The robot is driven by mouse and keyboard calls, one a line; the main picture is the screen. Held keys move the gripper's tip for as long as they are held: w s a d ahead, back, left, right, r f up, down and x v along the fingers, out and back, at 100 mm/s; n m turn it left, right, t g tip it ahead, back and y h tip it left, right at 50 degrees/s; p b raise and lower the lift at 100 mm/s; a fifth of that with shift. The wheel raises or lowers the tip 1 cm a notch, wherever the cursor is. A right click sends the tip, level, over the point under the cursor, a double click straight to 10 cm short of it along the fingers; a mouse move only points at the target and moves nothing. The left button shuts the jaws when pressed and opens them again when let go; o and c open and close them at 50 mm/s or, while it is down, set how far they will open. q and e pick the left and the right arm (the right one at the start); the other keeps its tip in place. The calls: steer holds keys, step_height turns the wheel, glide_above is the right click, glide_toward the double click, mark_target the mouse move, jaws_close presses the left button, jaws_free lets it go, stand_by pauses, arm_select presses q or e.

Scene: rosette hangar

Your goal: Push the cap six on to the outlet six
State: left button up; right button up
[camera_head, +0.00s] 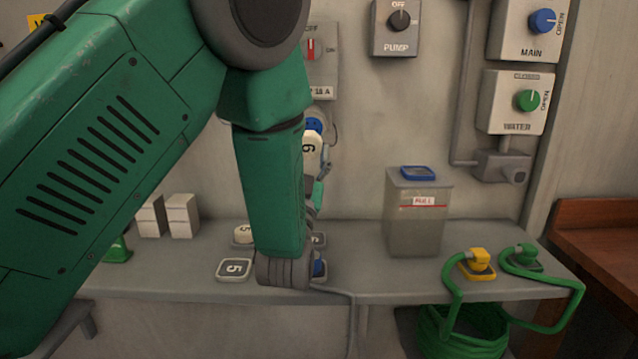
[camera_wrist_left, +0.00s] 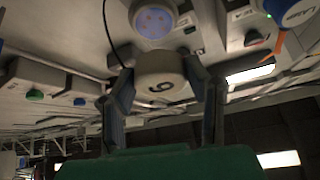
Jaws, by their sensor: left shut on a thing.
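The cap six (camera_head: 312,149) is a white cap marked 6. In the head view it shows just beyond my green left arm, close below a blue round outlet (camera_head: 314,126) on the wall. In the left wrist view, the cap six (camera_wrist_left: 160,82) sits between the two fingers of my left gripper (camera_wrist_left: 158,66), which is shut on it. The blue outlet face (camera_wrist_left: 154,21) lies just beyond the cap, and its face still shows. Whether cap and outlet touch, I cannot tell. My left forearm hides much of the gripper in the head view. My right gripper is not in view.
A bench runs below the wall. On it are a plate marked 5 (camera_head: 234,270), a white cap (camera_head: 243,234), a grey container labelled FULL (camera_head: 419,215), and yellow (camera_head: 478,262) and green hose fittings (camera_head: 524,256). Valve and switch boxes hang on the wall.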

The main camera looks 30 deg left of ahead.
arm_select(q)
steer(key=shift+w+d+r, duration=0.1)
steer(key=shift+d, duration=0.2)
steer(key=shift+w+a+r+p, duration=0.15)
steer(key=shift+w+a+p, duration=0.05)
steer(key=shift+w+a, duration=0.45)
steer(key=shift+w+a+r+p, duration=0.15)
steer(key=shift+w+a, duration=0.25)
steer(key=shift+w, duration=0.35)
steer(key=shift+w+a+r, duration=0.1)
steer(key=shift+w+a, duration=0.2)
steer(key=shift+w, duration=0.2)
steer(key=shift+w+a, duration=0.25)
steer(key=shift+w, duration=0.25)
steer(key=shift+w+a+r, duration=0.15)
steer(key=shift+w+a, duration=0.1)
steer(key=shift+w, duration=0.1)
stand_by(1.1)
steer(key=o, duration=1.5)
steer(key=shift+c, duration=0.2)
glide_toward(312, 126)
steer(key=shift+v, duration=2.45)
